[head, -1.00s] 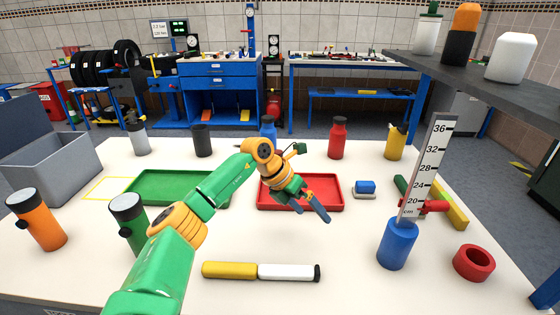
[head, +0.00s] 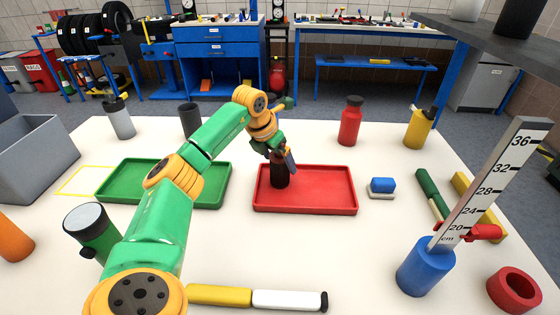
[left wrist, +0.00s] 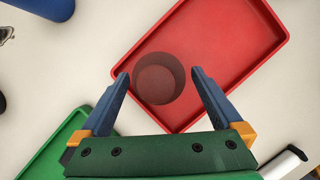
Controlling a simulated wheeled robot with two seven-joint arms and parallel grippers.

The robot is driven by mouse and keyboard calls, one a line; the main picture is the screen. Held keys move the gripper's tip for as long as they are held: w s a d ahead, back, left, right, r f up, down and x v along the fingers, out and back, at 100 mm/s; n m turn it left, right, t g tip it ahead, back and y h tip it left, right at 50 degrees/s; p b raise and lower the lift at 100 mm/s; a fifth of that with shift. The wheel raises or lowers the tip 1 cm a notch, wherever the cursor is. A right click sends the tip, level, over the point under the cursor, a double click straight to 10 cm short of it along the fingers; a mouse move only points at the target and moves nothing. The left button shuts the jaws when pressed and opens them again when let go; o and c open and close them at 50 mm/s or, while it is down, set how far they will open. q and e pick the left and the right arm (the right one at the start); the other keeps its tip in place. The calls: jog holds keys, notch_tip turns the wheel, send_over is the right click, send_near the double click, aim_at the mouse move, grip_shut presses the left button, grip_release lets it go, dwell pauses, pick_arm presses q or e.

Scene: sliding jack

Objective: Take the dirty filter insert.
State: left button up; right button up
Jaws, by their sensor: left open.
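A dark brown cylinder (head: 279,178), which looks like the dirty filter insert, stands upright at the left end of the red tray (head: 325,205). My right gripper is not in view.
A green tray (head: 212,195) lies left of the red tray. A blue block (head: 382,185) on a pale base sits to the right. A blue stand with a ruler (head: 425,268) is at front right. A yellow and white tube (head: 285,299) lies in front. Several bottles stand behind.

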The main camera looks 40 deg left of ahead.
pick_arm(q)
jog(key=shift+x, duration=1.05)
jog(key=shift+r, duration=0.1)
jog(key=c, duration=1.4)
